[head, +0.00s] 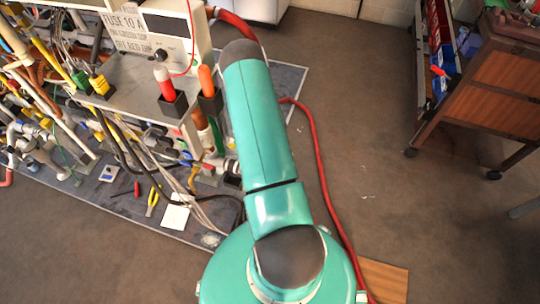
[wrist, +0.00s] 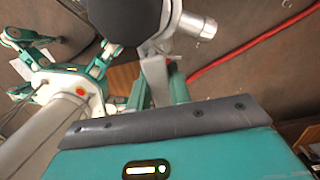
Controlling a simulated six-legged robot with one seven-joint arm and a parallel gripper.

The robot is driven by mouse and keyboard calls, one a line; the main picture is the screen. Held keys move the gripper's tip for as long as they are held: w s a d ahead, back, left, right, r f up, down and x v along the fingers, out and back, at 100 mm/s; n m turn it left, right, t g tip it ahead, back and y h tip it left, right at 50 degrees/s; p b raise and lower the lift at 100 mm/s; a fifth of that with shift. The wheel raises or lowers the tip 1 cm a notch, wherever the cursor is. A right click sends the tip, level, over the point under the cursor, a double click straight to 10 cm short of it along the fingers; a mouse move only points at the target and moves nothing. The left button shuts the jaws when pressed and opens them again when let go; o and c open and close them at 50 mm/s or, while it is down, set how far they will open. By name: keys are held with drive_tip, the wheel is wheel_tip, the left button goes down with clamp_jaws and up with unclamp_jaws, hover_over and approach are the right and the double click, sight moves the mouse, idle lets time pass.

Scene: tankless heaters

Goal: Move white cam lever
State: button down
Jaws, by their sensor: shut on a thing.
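My gripper (wrist: 160,84) shows in the wrist view as two teal fingers rising past the grey edge of its housing. It is shut on a pale, flat lever (wrist: 155,75), which looks like the white cam lever. The lever stands between the fingers and reaches up to a silver metal fitting (wrist: 192,24). A dark round part hides some of the area left of the fitting. In the head view my teal arm covers the gripper and the lever. How far the lever is turned cannot be told.
A pipe rack (head: 150,85) with valves, wires and hoses stands on a grey mat (head: 110,205) at left. Pliers (head: 152,199) lie on the mat. A red hose (head: 316,150) crosses the floor. A wheeled cart (head: 495,90) stands at right. The floor between is mostly clear.

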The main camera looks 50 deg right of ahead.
idle(0.3)
drive_tip(key=c, duration=1.3)
unclamp_jaws()
drive_tip(key=r, duration=0.9)
drive_tip(key=s+r, duration=0.1)
drive_tip(key=r, duration=0.3)
drive_tip(key=shift+d+r, duration=0.2)
drive_tip(key=shift+r, duration=0.2)
drive_tip(key=shift+s, duration=0.1)
